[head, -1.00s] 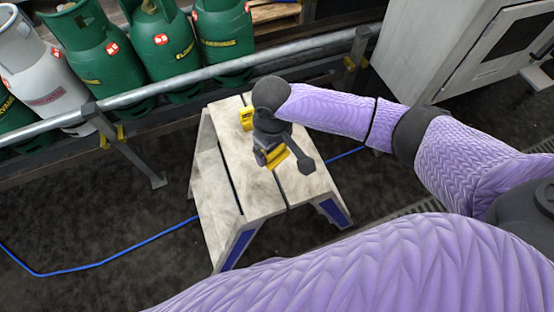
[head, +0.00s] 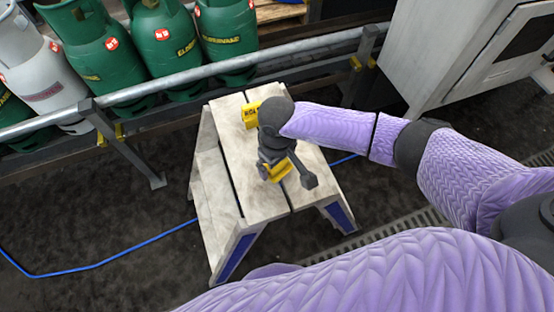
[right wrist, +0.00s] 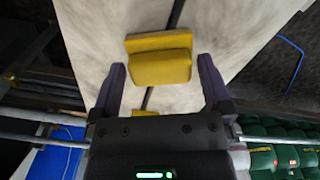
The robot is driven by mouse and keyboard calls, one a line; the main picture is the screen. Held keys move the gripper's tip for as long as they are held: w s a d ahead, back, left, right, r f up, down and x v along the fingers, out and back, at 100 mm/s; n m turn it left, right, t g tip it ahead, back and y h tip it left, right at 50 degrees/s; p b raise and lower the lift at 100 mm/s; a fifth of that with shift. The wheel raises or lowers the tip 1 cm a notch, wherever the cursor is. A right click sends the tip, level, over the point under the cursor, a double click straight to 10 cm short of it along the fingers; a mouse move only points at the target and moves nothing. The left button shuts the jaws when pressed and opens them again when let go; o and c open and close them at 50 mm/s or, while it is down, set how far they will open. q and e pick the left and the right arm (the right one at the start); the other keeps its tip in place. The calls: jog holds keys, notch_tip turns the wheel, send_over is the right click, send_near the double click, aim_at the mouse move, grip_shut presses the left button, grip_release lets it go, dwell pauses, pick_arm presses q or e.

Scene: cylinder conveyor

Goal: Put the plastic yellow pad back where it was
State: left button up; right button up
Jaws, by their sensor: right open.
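A yellow pad (head: 279,171) lies on the pale slatted bench (head: 236,180), partly hidden by my right gripper (head: 286,175) in the head view. In the right wrist view the yellow pad (right wrist: 160,65) shows between the two dark fingers of my right gripper (right wrist: 162,78). The fingers are spread wide, with a gap on each side of the pad, and hold nothing. I cannot tell how far the fingertips are above the bench. My left gripper is not in view.
A second yellow piece (head: 250,114) with dark lettering sits at the bench's far end, beside my right wrist. A metal railing (head: 220,67) and several green gas cylinders (head: 160,45) stand behind. A grey cabinet (head: 445,50) is at the right. A blue hose (head: 110,262) crosses the floor.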

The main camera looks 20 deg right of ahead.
pick_arm(q)
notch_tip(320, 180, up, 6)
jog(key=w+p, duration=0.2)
jog(key=p, duration=0.3)
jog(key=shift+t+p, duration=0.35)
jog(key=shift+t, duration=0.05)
pick_arm(e)
notch_tip(320, 180, up, 12)
jog(key=shift+f, duration=0.15)
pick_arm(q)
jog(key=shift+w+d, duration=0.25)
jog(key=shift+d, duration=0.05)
